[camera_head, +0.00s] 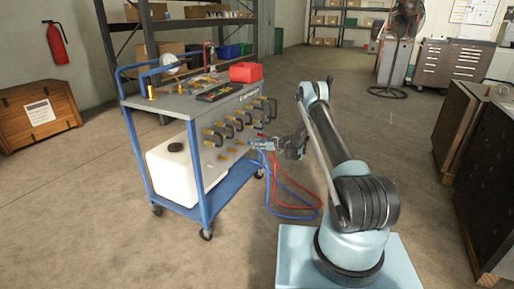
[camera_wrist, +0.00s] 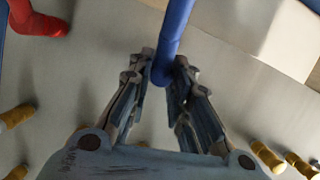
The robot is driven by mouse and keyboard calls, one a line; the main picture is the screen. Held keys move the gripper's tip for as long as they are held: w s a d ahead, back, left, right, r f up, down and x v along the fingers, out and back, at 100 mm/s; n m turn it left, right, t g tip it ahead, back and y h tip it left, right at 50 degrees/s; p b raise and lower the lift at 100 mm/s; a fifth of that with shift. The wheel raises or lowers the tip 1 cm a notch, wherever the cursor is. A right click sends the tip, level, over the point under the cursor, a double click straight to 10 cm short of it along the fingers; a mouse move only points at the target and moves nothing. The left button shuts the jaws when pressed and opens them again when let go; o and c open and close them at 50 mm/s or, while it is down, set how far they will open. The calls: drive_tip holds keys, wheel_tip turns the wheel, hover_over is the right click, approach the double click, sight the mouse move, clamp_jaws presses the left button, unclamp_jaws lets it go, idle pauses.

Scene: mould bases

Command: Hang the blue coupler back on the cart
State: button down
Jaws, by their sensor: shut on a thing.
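The cart (camera_head: 200,180) has a blue frame and a grey side panel with rows of brass pegs (camera_head: 213,132), some carrying dark hooked parts. My gripper (camera_head: 264,144) is at the right end of this panel, low on it. In the wrist view my gripper (camera_wrist: 160,70) is closed around the blue coupler (camera_wrist: 174,32), a bent blue tube between the two fingers. The grey panel lies behind it, with brass pegs (camera_wrist: 268,157) to both sides. I cannot tell whether the coupler touches a peg.
A blue hose (camera_head: 289,214) and a red hose (camera_head: 298,184) hang in loops beside the cart. A red part (camera_wrist: 38,20) is at the upper left in the wrist view. A white tank (camera_head: 172,172) stands on the lower shelf.

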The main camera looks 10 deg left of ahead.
drive_tip(key=c, duration=1)
unclamp_jaws()
drive_tip(key=shift+v, duration=3.5)
